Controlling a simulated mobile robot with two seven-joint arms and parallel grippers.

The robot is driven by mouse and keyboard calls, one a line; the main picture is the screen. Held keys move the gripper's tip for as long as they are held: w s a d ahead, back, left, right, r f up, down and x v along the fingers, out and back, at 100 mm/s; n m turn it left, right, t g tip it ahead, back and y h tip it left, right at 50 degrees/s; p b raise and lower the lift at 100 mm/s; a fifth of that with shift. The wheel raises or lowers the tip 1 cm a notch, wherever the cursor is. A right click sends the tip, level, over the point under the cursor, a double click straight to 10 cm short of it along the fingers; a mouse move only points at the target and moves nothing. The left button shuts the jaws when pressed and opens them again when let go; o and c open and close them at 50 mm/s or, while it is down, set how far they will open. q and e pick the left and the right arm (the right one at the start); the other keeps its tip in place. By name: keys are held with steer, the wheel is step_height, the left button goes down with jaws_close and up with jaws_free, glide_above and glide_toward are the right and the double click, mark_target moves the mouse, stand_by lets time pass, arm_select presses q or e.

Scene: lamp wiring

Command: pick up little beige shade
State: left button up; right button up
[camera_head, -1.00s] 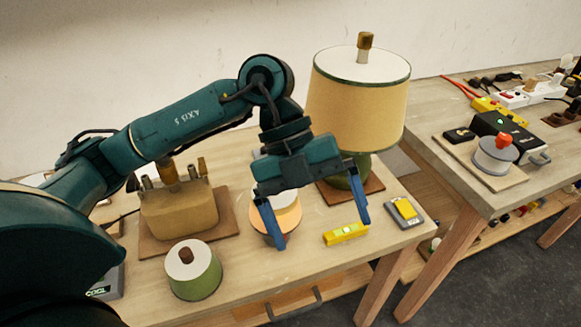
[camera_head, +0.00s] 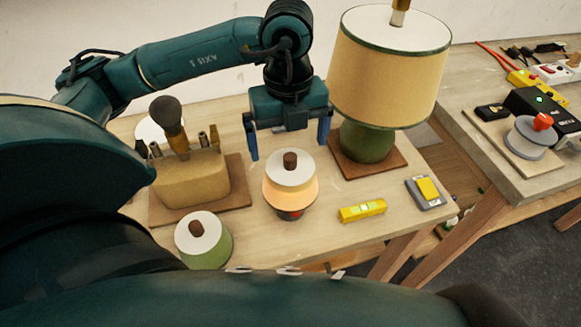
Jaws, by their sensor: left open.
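The little beige shade (camera_head: 275,193) has a white top and a brown knob, and a warm peach glow. It stands on a small dark base with a red spot, in the middle of the table. My left gripper (camera_head: 289,149) is open, its blue fingers pointing down and spread wide. It shows just above and behind the shade's top in the picture, with nothing between the fingers. I cannot tell its exact height. My right gripper is not in view.
A large lamp with a tan shade (camera_head: 388,80) stands close right of the gripper. A little green shade (camera_head: 210,246) is at front left, a tool block (camera_head: 190,182) at left. A yellow level (camera_head: 362,211) and a yellow-grey box (camera_head: 426,192) lie right.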

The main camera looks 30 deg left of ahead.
mark_target(290, 156)
arm_select(q)
steer(key=f+p, duration=0.1)
steer(key=f, duration=0.4)
steer(key=shift+w, duration=0.2)
steer(key=shift+c, duration=0.2)
steer(key=c, duration=0.8)
steer(key=shift+c, duration=0.2)
steer(key=shift+r, duration=0.1)
